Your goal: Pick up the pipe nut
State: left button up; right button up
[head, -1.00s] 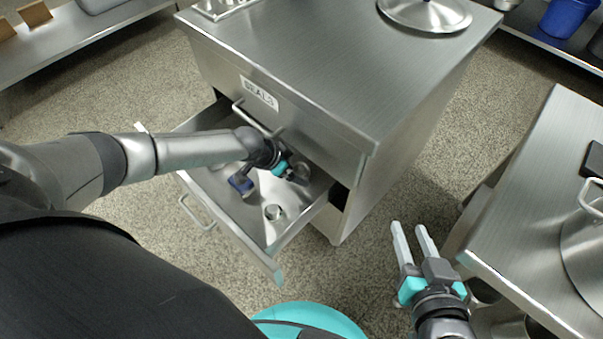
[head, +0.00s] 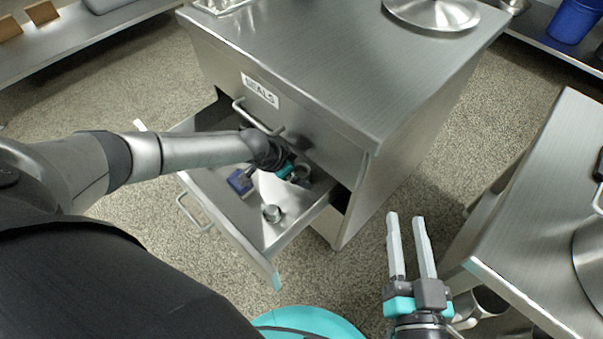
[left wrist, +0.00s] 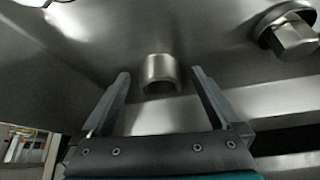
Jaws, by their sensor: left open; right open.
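The pipe nut (left wrist: 160,72) looks to be the short, hollow metal cylinder in the left wrist view. It lies in the open drawer (head: 236,228), between the lines of my left fingers and apart from both. My left gripper (head: 297,174) is open and reaches down into the drawer. In the head view it largely hides that spot. My right gripper (head: 408,222) is open and empty, over the floor to the right of the drawer.
A metal fitting with a square head (left wrist: 293,36) lies to the right in the wrist view. In the head view, a blue part (head: 240,181) and a small round metal part (head: 271,213) lie in the drawer. The cabinet top (head: 330,60) overhangs behind. Another steel table (head: 545,215) stands right.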

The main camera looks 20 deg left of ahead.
pick_arm(q)
jog(key=c, duration=1.5)
grip_shut()
jog(key=shift+r, duration=0.1)
